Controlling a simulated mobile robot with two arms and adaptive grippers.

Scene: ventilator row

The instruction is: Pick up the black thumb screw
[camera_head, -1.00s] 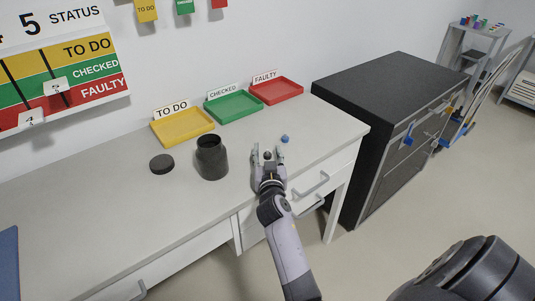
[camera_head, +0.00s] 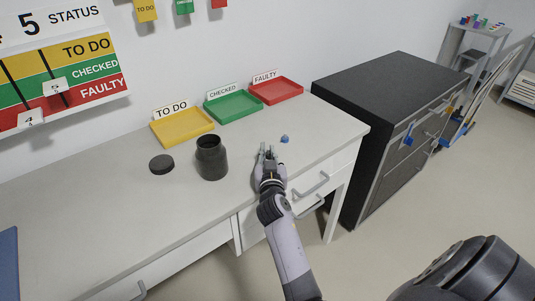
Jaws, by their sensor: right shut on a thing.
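My right gripper (camera_head: 267,154) is over the right part of the white table, its fingers close together. It is shut on the black thumb screw, which is mostly hidden between the fingers. A small blue piece (camera_head: 285,139) lies on the table just right of and beyond the fingertips, apart from them. My left gripper is not in view.
A dark open jar (camera_head: 212,164) stands left of the gripper, with a black round lid (camera_head: 162,164) beside it. Yellow (camera_head: 183,139), green (camera_head: 234,118) and red (camera_head: 276,102) trays line the wall. A black cabinet (camera_head: 372,84) stands right.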

